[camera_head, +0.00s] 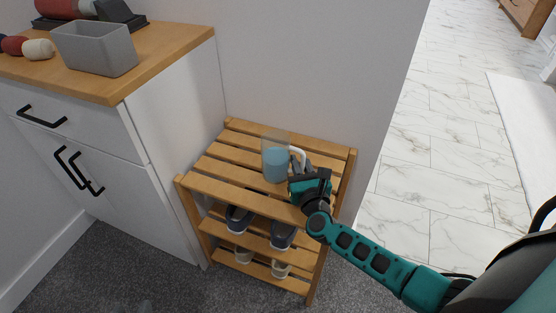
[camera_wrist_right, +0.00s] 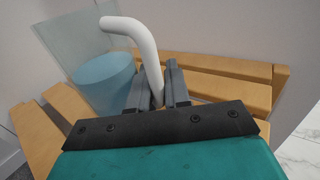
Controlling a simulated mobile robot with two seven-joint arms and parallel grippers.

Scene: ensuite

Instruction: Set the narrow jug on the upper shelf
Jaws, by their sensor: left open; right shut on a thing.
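The narrow jug (camera_head: 275,163) is clear, with blue contents in its lower part and a white handle. It is upright at the top slats of the wooden rack, the upper shelf (camera_head: 222,168); I cannot tell whether its base touches them. My right gripper (camera_head: 300,172) is shut on the jug's handle from the right. In the right wrist view the handle (camera_wrist_right: 146,48) passes between the fingers (camera_wrist_right: 158,88), and the jug's body (camera_wrist_right: 103,80) is to the left. The jug's base is partly hidden there. My left gripper is not in view.
Shoes (camera_head: 240,218) stand on the rack's lower levels. A white cabinet (camera_head: 170,150) with a wooden top is to the left, bearing a grey bin (camera_head: 95,50) and rolled towels (camera_head: 38,49). The wall is close behind the rack. The top slats beside the jug are bare.

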